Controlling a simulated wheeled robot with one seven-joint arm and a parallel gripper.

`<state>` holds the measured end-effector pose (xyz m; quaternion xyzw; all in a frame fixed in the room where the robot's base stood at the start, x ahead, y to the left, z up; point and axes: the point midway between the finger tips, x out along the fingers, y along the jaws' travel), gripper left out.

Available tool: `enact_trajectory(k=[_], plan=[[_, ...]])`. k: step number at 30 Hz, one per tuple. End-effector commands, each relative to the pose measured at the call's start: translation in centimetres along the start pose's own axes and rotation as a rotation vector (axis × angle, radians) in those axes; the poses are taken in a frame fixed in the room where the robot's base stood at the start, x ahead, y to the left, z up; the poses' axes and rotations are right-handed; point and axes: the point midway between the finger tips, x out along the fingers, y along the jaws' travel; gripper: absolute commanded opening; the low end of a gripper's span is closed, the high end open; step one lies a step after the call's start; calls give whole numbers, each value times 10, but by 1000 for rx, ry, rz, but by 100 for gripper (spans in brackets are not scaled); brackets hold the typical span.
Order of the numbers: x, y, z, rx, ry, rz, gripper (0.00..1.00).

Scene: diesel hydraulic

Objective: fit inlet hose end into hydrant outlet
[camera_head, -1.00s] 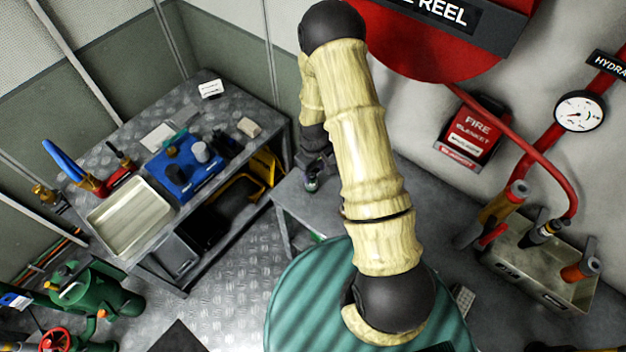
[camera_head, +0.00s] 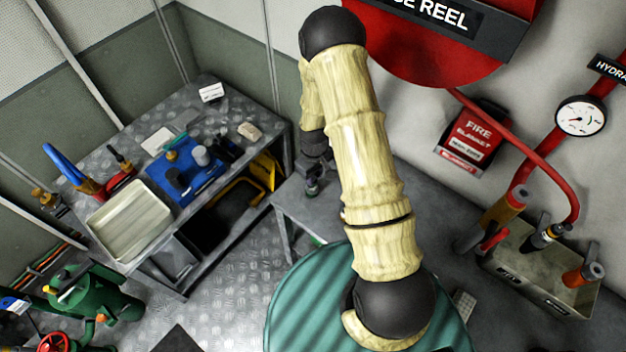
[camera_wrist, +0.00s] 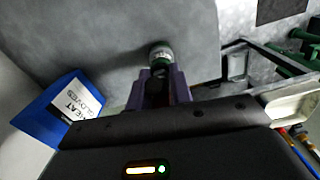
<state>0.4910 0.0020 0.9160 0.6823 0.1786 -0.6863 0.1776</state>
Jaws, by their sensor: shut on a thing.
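My gripper (camera_head: 313,180) is over the low grey table at the picture's middle, partly hidden by my arm. In the wrist view its fingers (camera_wrist: 160,88) are closed around a small dark piece with a pale green and white round end (camera_wrist: 161,54). I cannot tell whether this is the inlet hose end. A red pipe with a white gauge (camera_head: 581,117) runs down the right wall under a cut-off sign beginning "HYDRA". The hydrant outlet itself I cannot make out for certain.
A metal bench (camera_head: 97,155) at left holds a pale tray (camera_head: 128,222) and a blue tray (camera_head: 183,172). A metal box (camera_head: 512,268) with several nozzles stands at right. The wrist view shows a blue gloves box (camera_wrist: 48,108). Green equipment (camera_head: 90,300) stands lower left.

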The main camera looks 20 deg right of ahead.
Motion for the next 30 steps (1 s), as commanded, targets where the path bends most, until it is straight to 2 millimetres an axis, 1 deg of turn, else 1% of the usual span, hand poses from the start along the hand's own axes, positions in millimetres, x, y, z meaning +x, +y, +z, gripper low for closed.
enact_trajectory(k=[1, 3, 30], plan=[[-5, 3, -1, 2, 6, 5, 0], [-7, 3, -2, 3, 6, 5, 0], [-28, 2, -1, 1, 5, 3, 0]])
